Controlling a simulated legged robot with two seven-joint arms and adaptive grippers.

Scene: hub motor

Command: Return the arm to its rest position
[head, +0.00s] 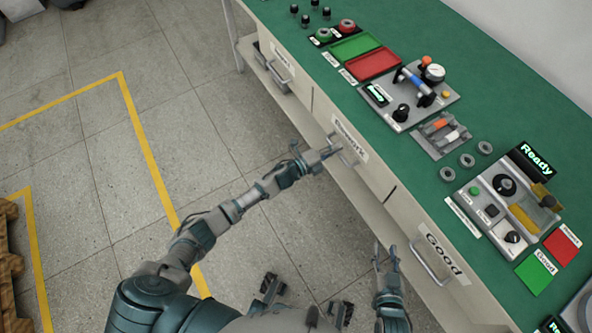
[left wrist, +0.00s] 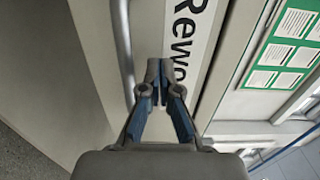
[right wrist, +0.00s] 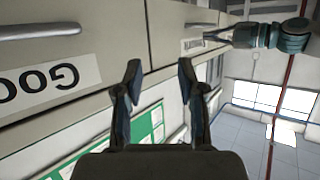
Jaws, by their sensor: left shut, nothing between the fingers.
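My left gripper (head: 334,152) reaches across to the bench front, beside the handle (head: 345,150) of the drawer with the Rework label (head: 350,139). In the left wrist view the fingers (left wrist: 160,70) are shut and empty, in front of the Rework label (left wrist: 187,45), with the handle (left wrist: 124,45) just to their left. I cannot tell whether they touch the drawer front. My right gripper (head: 387,257) hangs low near the Good drawer (head: 437,258). In the right wrist view its fingers (right wrist: 160,72) are apart and empty.
The green-topped bench (head: 330,80) carries a gauge fixture (head: 408,92), several grey rings, a tester reading Ready (head: 535,150) and red and green pads. Another drawer handle (head: 279,72) is further along. The tiled floor (head: 110,150) left of the bench is open; a wooden pallet (head: 10,250) stands at the left edge.

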